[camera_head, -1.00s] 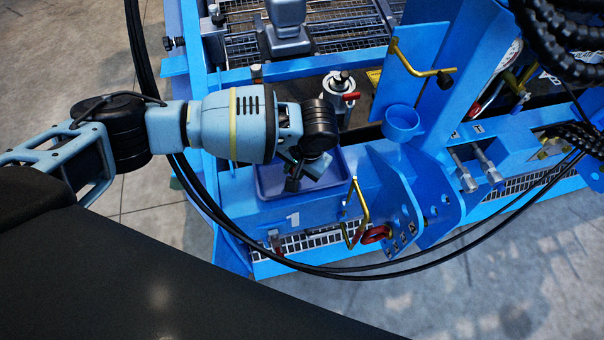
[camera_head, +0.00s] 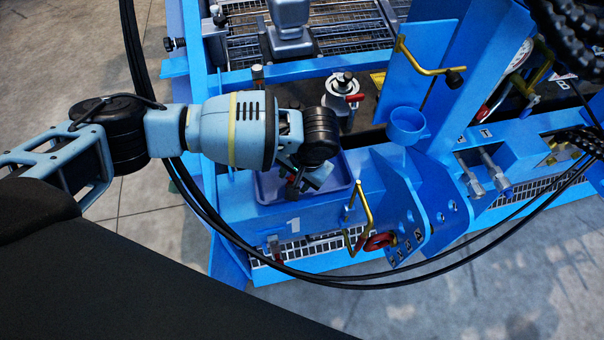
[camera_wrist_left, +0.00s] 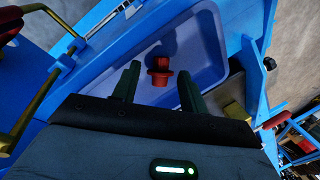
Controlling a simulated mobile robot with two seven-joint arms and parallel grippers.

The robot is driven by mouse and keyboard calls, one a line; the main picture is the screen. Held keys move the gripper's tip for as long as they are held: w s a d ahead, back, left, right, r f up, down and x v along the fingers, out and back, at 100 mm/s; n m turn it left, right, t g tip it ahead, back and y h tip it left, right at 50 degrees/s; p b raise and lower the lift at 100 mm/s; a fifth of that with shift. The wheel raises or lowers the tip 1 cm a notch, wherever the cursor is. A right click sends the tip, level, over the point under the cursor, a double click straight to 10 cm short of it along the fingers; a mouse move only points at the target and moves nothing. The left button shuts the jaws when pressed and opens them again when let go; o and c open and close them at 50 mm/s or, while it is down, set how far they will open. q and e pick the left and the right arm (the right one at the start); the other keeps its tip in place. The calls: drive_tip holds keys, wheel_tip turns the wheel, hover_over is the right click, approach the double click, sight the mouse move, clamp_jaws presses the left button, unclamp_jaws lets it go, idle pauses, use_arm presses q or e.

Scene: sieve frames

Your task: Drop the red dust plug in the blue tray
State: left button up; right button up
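The blue tray (camera_head: 262,192) is a shallow violet-blue bin on the near blue frame, beside the number 1. In the left wrist view, the tray (camera_wrist_left: 213,35) lies below my fingers. My left gripper (camera_head: 306,187) is over the tray, pointing down. In the left wrist view, my left gripper (camera_wrist_left: 160,88) has its fingers spread. The red dust plug (camera_wrist_left: 160,70) shows between and beyond the fingertips, with a gap on each side, over the tray floor. I cannot tell whether it touches the floor. In the head view the arm mostly hides it. My right gripper is out of view.
A blue cup-like holder (camera_head: 407,125) and upright blue plates stand right of the tray. A yellow bent handle (camera_head: 361,215) rises close to the tray's right side. A metal fitting with a red lever (camera_head: 342,92) is behind. Black cables loop across the front.

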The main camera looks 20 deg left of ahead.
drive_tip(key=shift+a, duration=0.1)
use_arm(q)
drive_tip(key=p+v, duration=0.2)
drive_tip(key=v, duration=0.5)
drive_tip(key=shift+r, duration=0.4)
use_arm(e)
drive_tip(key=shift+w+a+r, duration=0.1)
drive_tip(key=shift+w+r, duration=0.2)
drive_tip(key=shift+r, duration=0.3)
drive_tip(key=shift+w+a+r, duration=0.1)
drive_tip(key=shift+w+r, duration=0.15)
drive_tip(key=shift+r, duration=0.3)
use_arm(q)
drive_tip(key=shift+d, duration=0.1)
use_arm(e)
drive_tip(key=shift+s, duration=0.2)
